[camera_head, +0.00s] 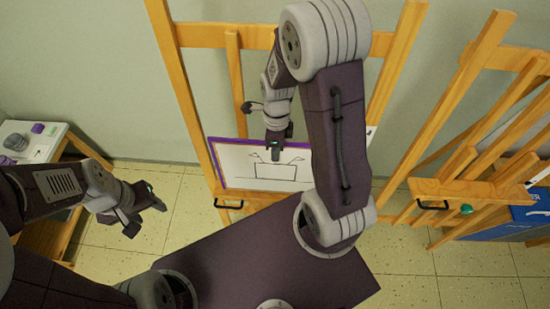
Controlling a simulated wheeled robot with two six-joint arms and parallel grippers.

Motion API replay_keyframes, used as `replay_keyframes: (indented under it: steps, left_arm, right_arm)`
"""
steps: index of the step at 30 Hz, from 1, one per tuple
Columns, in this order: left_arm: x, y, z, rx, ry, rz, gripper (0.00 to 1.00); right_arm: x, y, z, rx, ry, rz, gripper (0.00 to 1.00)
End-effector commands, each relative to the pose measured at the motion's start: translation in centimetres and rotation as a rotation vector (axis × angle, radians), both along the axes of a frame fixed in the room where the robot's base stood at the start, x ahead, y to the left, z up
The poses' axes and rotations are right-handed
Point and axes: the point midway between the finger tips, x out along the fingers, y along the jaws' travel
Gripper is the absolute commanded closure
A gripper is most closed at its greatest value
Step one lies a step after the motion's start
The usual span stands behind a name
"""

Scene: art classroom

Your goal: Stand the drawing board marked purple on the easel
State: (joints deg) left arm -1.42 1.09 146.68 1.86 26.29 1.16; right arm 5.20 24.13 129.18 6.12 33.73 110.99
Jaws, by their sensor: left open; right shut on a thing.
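The drawing board marked purple (236,165) is a white panel with a purple edge and a line drawing. It is in front of the wooden easel (192,95), low between its legs and just above the ledge with a black handle (229,204). Whether it rests on the ledge is hard to tell. My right gripper (276,153) is shut on the drawing board at its upper edge. My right arm hides the board's right part. My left gripper (146,208) is open and empty, left of the easel and apart from the board.
A small side table (52,143) at the left holds a purple block (38,128) and a grey item. Tiled floor shows between.

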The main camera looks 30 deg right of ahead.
Motion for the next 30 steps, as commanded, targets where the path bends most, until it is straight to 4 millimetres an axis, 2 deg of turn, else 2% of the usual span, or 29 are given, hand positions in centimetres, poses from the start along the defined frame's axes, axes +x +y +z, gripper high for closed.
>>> replay_keyframes:
  steps: [3, 12, 30]
  left_arm:
    - [0.0, 0.0, -0.7, 0.0, 0.0, 0.0, 0.49]
    - [0.0, 0.0, -1.9, 0.0, 0.0, 0.0, 0.49]
    - [0.0, 0.0, -2.0, 0.0, 0.0, 0.0, 0.49]
  right_arm:
    - [0.8, -0.6, -0.7, -0.001, 0.001, -0.002, 1.0]
    - [0.9, -0.6, -2.6, 0.0, 0.001, -0.001, 1.0]
    - [1.0, -0.6, -2.8, 0.0, 0.0, 0.0, 1.0]
